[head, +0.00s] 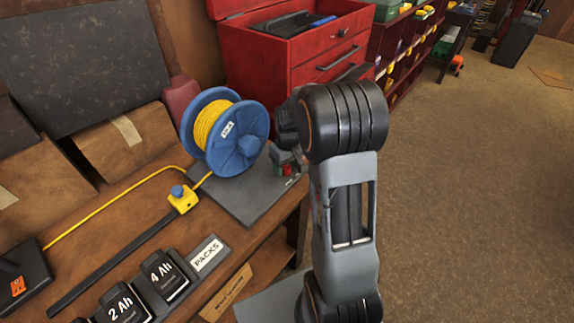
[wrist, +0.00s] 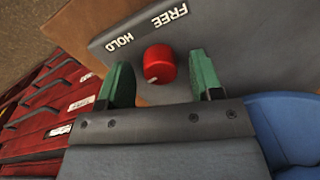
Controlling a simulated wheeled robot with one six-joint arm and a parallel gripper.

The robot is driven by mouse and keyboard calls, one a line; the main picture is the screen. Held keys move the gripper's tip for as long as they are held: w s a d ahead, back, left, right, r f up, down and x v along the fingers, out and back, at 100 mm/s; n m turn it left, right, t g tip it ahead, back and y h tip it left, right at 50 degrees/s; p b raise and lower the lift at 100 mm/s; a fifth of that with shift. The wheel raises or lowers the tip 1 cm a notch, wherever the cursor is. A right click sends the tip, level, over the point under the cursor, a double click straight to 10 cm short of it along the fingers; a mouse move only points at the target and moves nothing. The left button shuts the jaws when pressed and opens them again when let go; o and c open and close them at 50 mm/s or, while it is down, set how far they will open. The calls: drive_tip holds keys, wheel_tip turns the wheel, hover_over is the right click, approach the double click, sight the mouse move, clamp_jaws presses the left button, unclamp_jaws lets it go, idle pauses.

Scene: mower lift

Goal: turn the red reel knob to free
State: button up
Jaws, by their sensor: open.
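The red reel knob (wrist: 160,64) sits on a dark grey plate (wrist: 215,25) marked FREE and HOLD in white. A small pale mark shows on the knob's lower left in the wrist view; I cannot tell which label it points to. My gripper (wrist: 160,80) is open, with a green finger on each side of the knob and a visible gap to both. In the head view the knob (head: 287,170) shows as a small red spot below my gripper, partly hidden by it. The blue reel (head: 225,135) with yellow line stands left of my gripper.
A red tool chest (head: 290,60) stands close behind my arm. A yellow block with a blue knob (head: 182,198) sits on the bench, the yellow line running through it. Battery packs (head: 163,276) stand at the front. Open floor lies to the right.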

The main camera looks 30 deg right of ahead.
drive_tip(key=shift+c, duration=0.4)
drive_tip(key=c, duration=0.8)
drive_tip(key=shift+c, duration=0.2)
drive_tip(key=n, duration=0.4)
drive_tip(key=shift+b, duration=0.3)
drive_tip(key=n, duration=0.3)
drive_tip(key=shift+n, duration=0.4)
drive_tip(key=n, duration=0.4)
drive_tip(key=shift+g, duration=0.3)
drive_tip(key=shift+w+n+h, duration=0.1)
drive_tip(key=shift+n+h, duration=0.2)
drive_tip(key=shift+n, duration=1.7)
drive_tip(key=shift+r, duration=0.1)
